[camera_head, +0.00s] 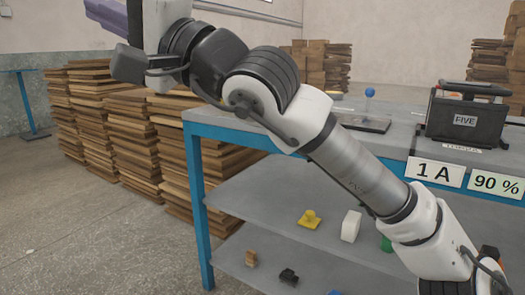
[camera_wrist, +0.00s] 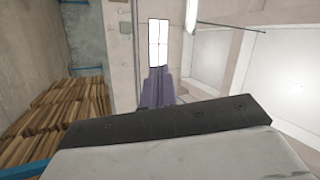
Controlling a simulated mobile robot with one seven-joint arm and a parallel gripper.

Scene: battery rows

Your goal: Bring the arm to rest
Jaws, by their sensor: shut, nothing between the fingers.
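My gripper (camera_head: 104,14) is at the top left of the head view, at the end of my raised and bent arm. Its purple fingers are partly cut off by the top edge. In the wrist view the purple fingers (camera_wrist: 157,88) are together and hold nothing. They point towards a pale wall with a bright window, and no object is close to them. My arm reaches from the lower right across the front of the blue-framed table (camera_head: 197,131), with the gripper off to its left.

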